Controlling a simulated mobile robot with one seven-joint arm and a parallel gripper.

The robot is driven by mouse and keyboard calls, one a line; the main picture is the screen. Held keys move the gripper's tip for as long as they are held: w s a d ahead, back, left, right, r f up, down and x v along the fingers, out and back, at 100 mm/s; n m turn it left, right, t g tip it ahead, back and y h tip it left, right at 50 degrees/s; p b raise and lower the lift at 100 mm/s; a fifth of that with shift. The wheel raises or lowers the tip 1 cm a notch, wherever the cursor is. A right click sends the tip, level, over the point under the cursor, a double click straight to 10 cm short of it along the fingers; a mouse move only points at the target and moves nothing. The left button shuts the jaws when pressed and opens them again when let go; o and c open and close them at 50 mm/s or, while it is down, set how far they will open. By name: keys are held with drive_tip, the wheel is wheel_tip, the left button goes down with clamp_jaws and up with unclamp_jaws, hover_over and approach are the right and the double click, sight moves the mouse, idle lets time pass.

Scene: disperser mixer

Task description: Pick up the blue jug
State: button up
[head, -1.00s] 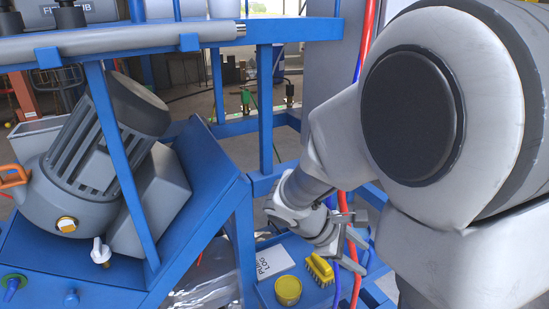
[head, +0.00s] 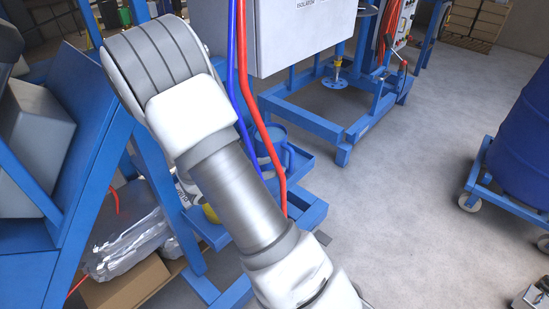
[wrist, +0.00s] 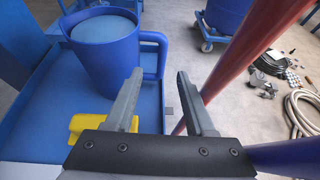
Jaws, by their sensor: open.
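The blue jug (wrist: 105,60) stands upright on a blue tray (wrist: 148,103) in the wrist view, ahead and left of my gripper. Its handle (wrist: 160,52) is on its right side, just beyond the fingertips. The jug holds something light blue. My gripper (wrist: 157,74) is open, with nothing between its fingers, and does not appear to touch the jug. In the head view the jug (head: 272,143) is partly hidden by the hoses and my arm; I cannot make out my fingers there.
A red hose (wrist: 240,58) and a blue hose (wrist: 290,157) run close to the right finger. A yellow brush (wrist: 92,124) lies on the tray near the left finger. A blue drum (head: 524,140) stands on a wheeled dolly at right. The floor between is clear.

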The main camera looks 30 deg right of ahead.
drive_tip(key=b+x, duration=0.1)
drive_tip(key=x, duration=0.6)
drive_tip(key=shift+d+f+b, duration=0.1)
drive_tip(key=shift+b, duration=0.3)
drive_tip(key=b+x, duration=0.2)
drive_tip(key=x, duration=0.2)
drive_tip(key=shift+s+d, duration=0.1)
drive_tip(key=shift+s, duration=0.05)
drive_tip(key=shift+d+f, duration=0.15)
drive_tip(key=shift+d, duration=0.3)
drive_tip(key=shift+c, duration=0.2)
clamp_jaws()
